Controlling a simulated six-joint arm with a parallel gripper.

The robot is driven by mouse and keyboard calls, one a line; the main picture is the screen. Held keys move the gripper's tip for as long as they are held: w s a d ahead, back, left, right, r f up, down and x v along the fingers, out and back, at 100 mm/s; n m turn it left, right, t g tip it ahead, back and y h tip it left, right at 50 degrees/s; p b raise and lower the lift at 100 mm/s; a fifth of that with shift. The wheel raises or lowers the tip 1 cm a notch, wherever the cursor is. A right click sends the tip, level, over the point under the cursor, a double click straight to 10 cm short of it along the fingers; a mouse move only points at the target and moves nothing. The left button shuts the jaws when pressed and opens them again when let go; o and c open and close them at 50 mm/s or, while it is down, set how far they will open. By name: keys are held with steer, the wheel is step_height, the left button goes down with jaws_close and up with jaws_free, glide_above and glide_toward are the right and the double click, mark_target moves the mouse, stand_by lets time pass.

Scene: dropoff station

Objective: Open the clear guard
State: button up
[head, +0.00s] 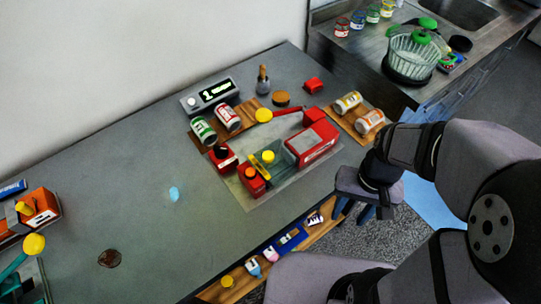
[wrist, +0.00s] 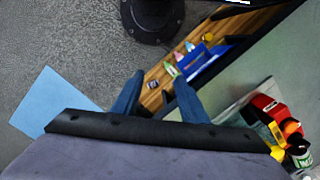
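A red device (head: 312,145) with yellow parts sits on a pale mat on the grey table. A dull green, see-through-looking panel (head: 268,157) shows between its red blocks; it may be the clear guard, but I cannot tell its edges or whether it is shut. The device also shows partly at the right of the wrist view (wrist: 272,108). My gripper (head: 354,212) hangs off the table's front edge, to the right of and apart from the device. In the wrist view its two blue fingers (wrist: 160,82) stand apart with nothing between them.
A wooden shelf (head: 243,279) with small items lies below the table edge. The table's middle left (head: 130,190) is mostly clear.

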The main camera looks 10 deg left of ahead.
mark_target(274, 156)
steer(key=s+a+m+g+y+b, duration=0.15)
steer(key=a+m+g+y, duration=0.25)
steer(key=a+m+y, duration=0.5)
steer(key=w+a+y, duration=0.1)
steer(key=w+a+r+m+y, duration=0.1)
steer(key=w+a, duration=0.1)
steer(key=w+a+r+m+t+y, duration=0.1)
steer(key=shift+w+a+r+y+b, duration=0.1)
steer(key=shift+w+a+y+b, duration=0.2)
steer(key=w+m+t+y, duration=0.1)
steer(key=w+m, duration=0.1)
steer(key=w+r+m+t+y, duration=0.1)
steer(key=w+m+y, duration=0.1)
steer(key=w, duration=0.1)
steer(key=w+m+t+y, duration=0.1)
steer(key=w+m+t, duration=0.1)
steer(key=shift+w+r+y, duration=0.3)
steer(key=shift+w+y, duration=0.05)
steer(key=shift+y, duration=0.05)
steer(key=shift+a+p, duration=0.95)
steer(key=shift+a, duration=2.7)
